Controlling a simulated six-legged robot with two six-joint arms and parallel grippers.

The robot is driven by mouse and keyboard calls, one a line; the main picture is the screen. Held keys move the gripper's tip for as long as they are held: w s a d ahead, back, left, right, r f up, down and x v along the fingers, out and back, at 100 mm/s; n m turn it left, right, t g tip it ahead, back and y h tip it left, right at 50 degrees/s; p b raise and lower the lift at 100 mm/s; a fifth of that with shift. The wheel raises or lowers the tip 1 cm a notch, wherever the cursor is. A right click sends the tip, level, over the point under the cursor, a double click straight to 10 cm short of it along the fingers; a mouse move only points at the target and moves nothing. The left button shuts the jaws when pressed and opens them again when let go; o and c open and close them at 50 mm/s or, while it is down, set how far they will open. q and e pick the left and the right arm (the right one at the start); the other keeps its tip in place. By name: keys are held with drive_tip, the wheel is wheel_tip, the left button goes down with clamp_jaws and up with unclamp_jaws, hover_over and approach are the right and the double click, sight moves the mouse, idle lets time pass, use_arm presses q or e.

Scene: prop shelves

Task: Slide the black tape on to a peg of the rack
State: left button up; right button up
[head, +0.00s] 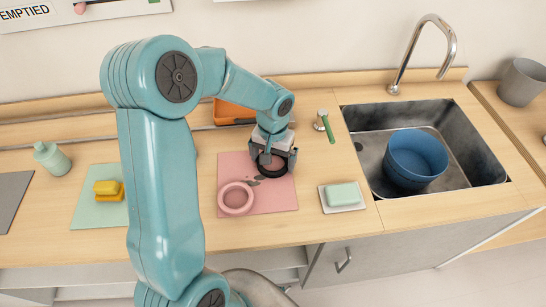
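The black tape (272,174) is a dark ring lying flat, as far as I can see, on the pink mat (285,198). My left gripper (273,162) is right above it, pointing down, with its two fingers spread wide near the ring's left and right sides. The gripper hides the back part of the tape, and I cannot tell whether the fingers touch it. I cannot make out a rack with pegs; my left arm covers part of the counter. My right gripper is not in view.
A green soap bar (341,195) on a dish, a green-handled item (326,127) and an orange box (232,112) are nearby. Yellow sponges (108,189) lie left.

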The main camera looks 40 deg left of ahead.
use_arm(q)
drive_tip(key=shift+r, duration=0.1)
drive_tip(key=shift+r+p, duration=0.15)
drive_tip(key=shift+p, duration=0.3)
wheel_tip(320, 180, up, 16)
drive_tip(key=shift+d+b, duration=0.15)
drive_tip(key=shift+b, duration=0.25)
